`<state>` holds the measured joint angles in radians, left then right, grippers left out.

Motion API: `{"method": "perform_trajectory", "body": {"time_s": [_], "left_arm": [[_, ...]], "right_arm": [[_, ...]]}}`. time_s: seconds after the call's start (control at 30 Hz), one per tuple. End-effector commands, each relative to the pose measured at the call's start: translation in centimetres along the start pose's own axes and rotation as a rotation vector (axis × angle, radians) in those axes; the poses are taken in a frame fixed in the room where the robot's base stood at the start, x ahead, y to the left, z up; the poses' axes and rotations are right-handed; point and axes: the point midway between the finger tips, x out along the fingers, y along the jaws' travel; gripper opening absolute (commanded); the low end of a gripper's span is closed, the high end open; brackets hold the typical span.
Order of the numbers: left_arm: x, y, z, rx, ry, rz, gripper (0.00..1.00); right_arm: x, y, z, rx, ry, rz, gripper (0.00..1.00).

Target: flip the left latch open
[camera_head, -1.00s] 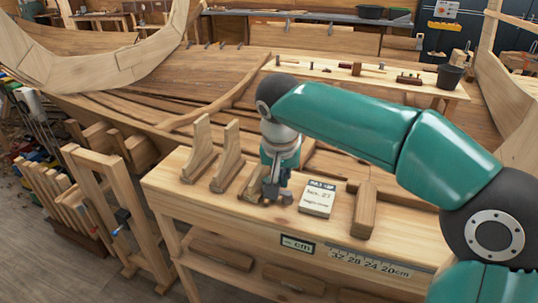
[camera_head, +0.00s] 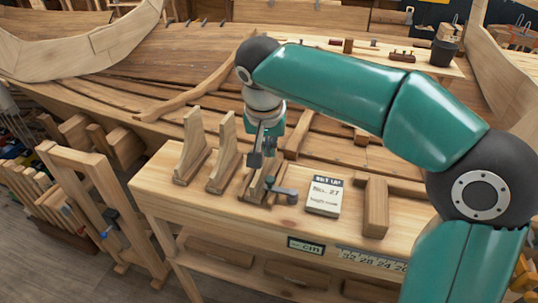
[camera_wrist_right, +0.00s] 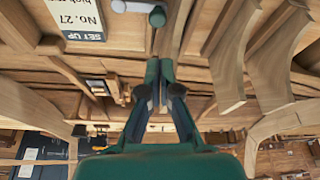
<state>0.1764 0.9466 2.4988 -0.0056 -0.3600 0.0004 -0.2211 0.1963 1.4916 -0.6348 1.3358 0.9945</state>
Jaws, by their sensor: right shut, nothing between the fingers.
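A small dark lever with rounded ends (camera_head: 282,193), which looks like the latch, sits on the front bench between a wooden bracket and the white card. It also shows in the right wrist view as a pale bar with a green knob (camera_wrist_right: 157,16) at the top edge. Whether it is open or closed I cannot tell. My right gripper (camera_head: 258,160) points down just above and behind the lever, close to the bracket. In the wrist view its fingers (camera_wrist_right: 160,72) are together and empty, apart from the knob. My left gripper is out of view.
Wooden brackets (camera_head: 190,150) stand upright left of the gripper. A white "No. 27" card (camera_head: 325,196) and a wooden block (camera_head: 376,208) are on the right. The bench (camera_head: 160,190) is clear at its front left. The planked hull (camera_head: 130,90) rises behind.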

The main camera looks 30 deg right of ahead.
Motion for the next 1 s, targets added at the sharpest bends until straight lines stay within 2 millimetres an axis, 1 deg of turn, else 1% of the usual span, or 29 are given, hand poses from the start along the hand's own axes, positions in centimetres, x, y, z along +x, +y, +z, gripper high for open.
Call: {"method": "perform_trajectory", "body": {"time_s": [0.17,0.3,0.5,0.6,0.7,1.0], "left_arm": [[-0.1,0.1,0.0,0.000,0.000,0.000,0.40],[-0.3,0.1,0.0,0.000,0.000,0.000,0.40],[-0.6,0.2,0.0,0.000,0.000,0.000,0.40],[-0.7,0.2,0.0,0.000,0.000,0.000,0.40],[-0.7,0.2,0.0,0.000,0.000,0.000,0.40],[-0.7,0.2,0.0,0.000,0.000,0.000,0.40]], "right_arm": [[2.6,0.2,0.0,0.002,-0.004,0.005,0.00],[5.1,0.2,0.1,0.001,-0.005,0.006,0.00],[7.9,0.1,0.1,0.001,-0.004,0.003,0.00],[8.7,0.1,0.1,0.002,-0.003,0.003,0.00],[9.2,0.2,0.0,0.002,-0.001,0.001,0.00],[9.2,0.2,0.0,0.002,-0.001,0.001,0.00]]}}
